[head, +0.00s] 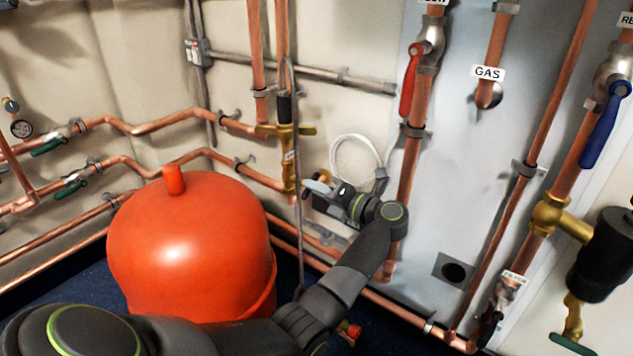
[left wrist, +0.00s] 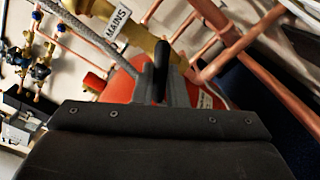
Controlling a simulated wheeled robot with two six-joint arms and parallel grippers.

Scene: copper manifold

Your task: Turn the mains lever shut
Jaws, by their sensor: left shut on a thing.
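The mains lever (left wrist: 161,68) shows as a dark, narrow handle between the fingers in the left wrist view. A white MAINS label (left wrist: 118,22) is beside a brass valve body (left wrist: 142,40). In the head view the brass valve (head: 287,131) sits on the copper pipe behind the red vessel, and I cannot make out the lever there. My left gripper (head: 312,190) reaches in just right of the lower part of this pipe. It also shows in the left wrist view (left wrist: 158,88), shut on the lever. My right gripper is in neither view.
A large red vessel (head: 190,250) stands close left of my left forearm. Copper pipes (head: 150,127) run along the walls. A red lever (head: 409,80), a GAS label (head: 487,72) and a blue lever (head: 605,125) are on the right. A white hose loop (head: 335,150) hangs behind my gripper.

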